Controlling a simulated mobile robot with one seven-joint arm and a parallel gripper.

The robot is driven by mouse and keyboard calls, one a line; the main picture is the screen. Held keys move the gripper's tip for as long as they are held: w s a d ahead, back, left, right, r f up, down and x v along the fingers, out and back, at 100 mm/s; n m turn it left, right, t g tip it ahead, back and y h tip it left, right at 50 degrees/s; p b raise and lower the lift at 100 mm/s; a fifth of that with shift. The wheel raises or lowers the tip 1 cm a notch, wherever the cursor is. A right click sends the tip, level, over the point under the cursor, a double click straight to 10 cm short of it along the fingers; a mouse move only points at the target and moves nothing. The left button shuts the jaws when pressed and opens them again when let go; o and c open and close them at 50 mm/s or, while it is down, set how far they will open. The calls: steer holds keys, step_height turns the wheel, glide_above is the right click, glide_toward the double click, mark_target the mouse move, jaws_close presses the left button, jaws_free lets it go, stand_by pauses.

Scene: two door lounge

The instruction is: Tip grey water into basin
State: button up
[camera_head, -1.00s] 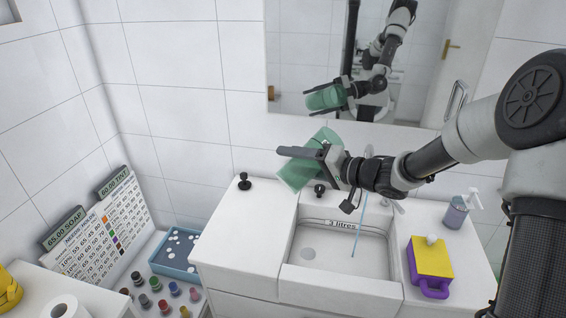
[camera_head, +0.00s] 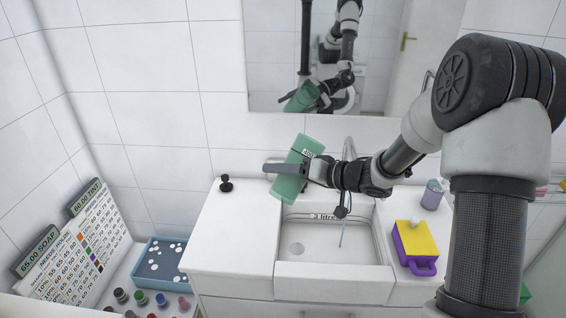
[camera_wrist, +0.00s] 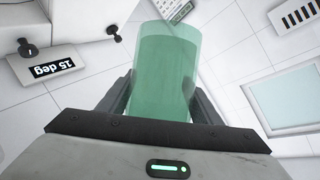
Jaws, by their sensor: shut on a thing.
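My gripper (camera_head: 284,169) is shut on a translucent green container (camera_head: 304,148), which leans to one side over the counter at the basin's back left corner. The container also shows in the wrist view between my fingers (camera_wrist: 160,100), with a paler clear band at its far end and darker green below. I cannot tell how much liquid it holds. The white basin (camera_head: 330,282), marked "3 litres", is below and to the right. A thin blue strand or stream (camera_head: 341,235) hangs over the basin; its source is hidden behind my wrist.
A yellow and purple box-like jug (camera_head: 415,243) and a soap bottle (camera_head: 432,194) stand right of the basin. A black knob (camera_head: 226,184) is on the left counter. A blue tray (camera_head: 161,262), small pots and price boards (camera_head: 75,240) are at left. A mirror (camera_head: 385,60) hangs behind.

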step_height(320, 180, down, 8)
steer(key=n+t+h+b, duration=0.2)
steer(key=n+b, duration=0.3)
steer(key=b, duration=1.1)
steer(key=shift+s+a+f+n+t+h, duration=0.2)
steer(key=shift+n+t+h, duration=0.1)
steer(key=shift+h, duration=0.2)
steer(key=w+d+r+m+t+h+p, duration=0.2)
steer(key=d+r+m+p, duration=0.1)
steer(key=d+r+p, duration=0.2)
steer(key=shift+w+r+h, duration=0.15)
steer(key=shift+r+h, duration=0.25)
steer(key=shift+r, duration=0.45)
steer(key=d+h+p, duration=0.1)
steer(key=d+r+m+h+p, duration=0.1)
steer(key=d, duration=0.1)
steer(key=d+r+m+t+p, duration=0.1)
steer(key=d, duration=0.1)
steer(key=shift+w+r+h, duration=0.15)
steer(key=shift+w+h, duration=0.05)
steer(key=shift+h, duration=0.2)
steer(key=d+m+h+p, duration=0.1)
steer(key=d, duration=0.1)
steer(key=s+d+m+h+p, duration=0.1)
steer(key=d, duration=0.1)
steer(key=d+r+m+h+p, duration=0.1)
steer(key=d, duration=0.2)
steer(key=shift+s+m+t+h, duration=0.25)
steer(key=shift+m+t+h, duration=0.05)
steer(key=shift+t, duration=0.1)
